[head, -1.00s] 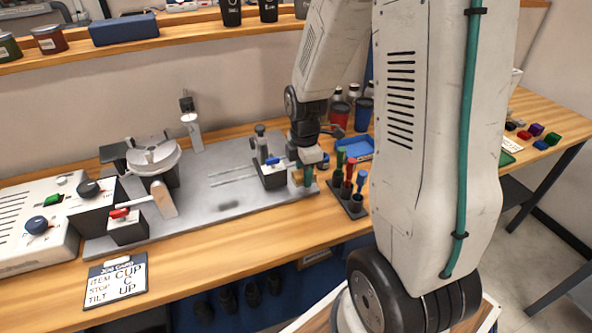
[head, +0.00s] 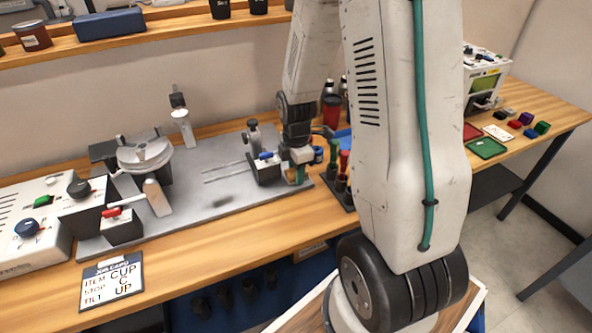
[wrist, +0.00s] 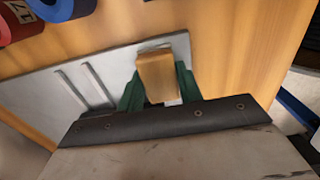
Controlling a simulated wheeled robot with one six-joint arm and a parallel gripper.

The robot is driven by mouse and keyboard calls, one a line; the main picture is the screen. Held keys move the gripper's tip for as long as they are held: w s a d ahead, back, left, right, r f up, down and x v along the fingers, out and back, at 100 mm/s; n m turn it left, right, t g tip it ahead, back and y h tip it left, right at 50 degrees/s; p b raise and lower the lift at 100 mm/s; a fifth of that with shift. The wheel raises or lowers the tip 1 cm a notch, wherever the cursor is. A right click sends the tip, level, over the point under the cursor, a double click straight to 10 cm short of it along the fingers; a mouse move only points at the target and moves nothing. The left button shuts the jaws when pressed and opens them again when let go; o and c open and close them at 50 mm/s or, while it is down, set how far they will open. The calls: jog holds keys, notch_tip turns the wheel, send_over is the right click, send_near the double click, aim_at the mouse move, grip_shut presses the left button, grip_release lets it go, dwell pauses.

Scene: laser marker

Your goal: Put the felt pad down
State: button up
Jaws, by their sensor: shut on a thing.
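My gripper (head: 297,178) has green fingers and hangs over the right end of the grey metal plate (head: 228,205). In the wrist view the gripper (wrist: 158,92) is shut on a tan block, which I take to be the felt pad (wrist: 157,76). A small pale patch shows at the pad's lower edge between the fingers. The pad is close to the plate's edge (wrist: 180,45) in the wrist view; I cannot tell whether it touches. In the head view the pad is mostly hidden by the fingers.
A small black fixture with a blue lever (head: 265,167) stands just left of my gripper. A black holder with red- and green-topped tools (head: 340,185) is close on the right. A round-topped device (head: 145,153) and the job card (head: 112,280) are left. The plate's middle is clear.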

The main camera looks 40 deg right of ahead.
jog(key=shift+s+a+f, duration=0.1)
jog(key=shift+s+f, duration=0.2)
jog(key=shift+f, duration=0.15)
jog(key=o, duration=1)
jog(key=shift+f, duration=0.1)
jog(key=shift+w+r, duration=0.15)
jog(key=shift+r, duration=0.35)
notch_tip(320, 180, up, 12)
jog(key=shift+s+a+r+m+t, duration=0.2)
jog(key=shift+s+a+r+m, duration=2.15)
jog(key=shift+s, duration=0.9)
jog(key=shift+s+a+r+m+t, duration=0.2)
jog(key=shift+s+a+r+m, duration=2.15)
jog(key=shift+s, duration=0.85)
jog(key=shift+s+a+r+m+t, duration=0.2)
jog(key=shift+s+a+r+m, duration=2.1)
jog(key=shift+s, duration=0.95)
jog(key=shift+a+f+m, duration=0.1)
jog(key=shift+f+m, duration=0.15)
jog(key=shift+m, duration=0.15)
